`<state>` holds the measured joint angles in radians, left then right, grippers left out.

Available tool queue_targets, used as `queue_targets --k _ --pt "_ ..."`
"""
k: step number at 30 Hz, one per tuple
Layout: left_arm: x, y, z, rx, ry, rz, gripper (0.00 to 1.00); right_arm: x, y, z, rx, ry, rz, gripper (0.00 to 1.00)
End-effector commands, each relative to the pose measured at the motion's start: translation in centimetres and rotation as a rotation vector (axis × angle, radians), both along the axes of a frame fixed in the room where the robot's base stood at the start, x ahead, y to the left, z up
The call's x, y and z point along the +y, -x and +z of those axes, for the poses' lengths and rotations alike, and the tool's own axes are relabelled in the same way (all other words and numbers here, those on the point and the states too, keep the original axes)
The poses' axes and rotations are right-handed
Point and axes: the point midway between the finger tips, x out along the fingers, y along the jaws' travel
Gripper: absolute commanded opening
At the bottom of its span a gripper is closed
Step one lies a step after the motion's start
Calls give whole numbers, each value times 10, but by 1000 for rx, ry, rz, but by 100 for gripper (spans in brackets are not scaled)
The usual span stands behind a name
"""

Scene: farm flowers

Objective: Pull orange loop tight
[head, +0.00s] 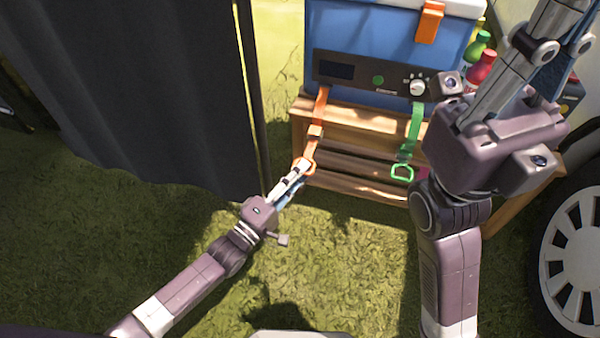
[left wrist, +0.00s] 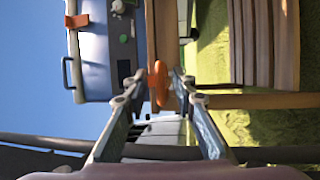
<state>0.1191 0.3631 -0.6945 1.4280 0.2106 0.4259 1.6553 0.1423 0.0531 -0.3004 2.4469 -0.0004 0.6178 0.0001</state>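The orange strap (head: 313,142) hangs down the front of the blue cooler box (head: 380,45) and ends in an orange loop (head: 305,166). My left gripper (head: 298,175) is at this loop. In the left wrist view, the orange loop (left wrist: 160,83) lies between the tips of my left gripper (left wrist: 160,80), whose fingers stand apart on either side of it. Any contact is hard to make out. My right gripper (head: 535,50) is raised at the upper right and points up; its tips are cut off by the frame.
A green strap with a green loop (head: 402,172) hangs to the right. The box stands on a wooden crate (head: 350,185). A dark curtain (head: 150,90) hangs at the left. Bottles (head: 482,66) and a wheel (head: 572,262) are at the right. The grass in front is free.

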Motion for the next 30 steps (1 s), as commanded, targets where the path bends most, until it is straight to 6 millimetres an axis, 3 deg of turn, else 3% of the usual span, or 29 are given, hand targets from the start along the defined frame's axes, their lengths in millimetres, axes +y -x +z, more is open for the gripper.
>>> queue_targets --k 8,21,30 --pt "9 9 -3 2 -2 1 25 0 0 1 -3 -1 -1 0" --pt "61 78 -16 2 -2 1 25 0 0 0 -2 -1 0 0" --pt "74 94 -18 0 0 1 25 0 0 0 -1 0 0 0"
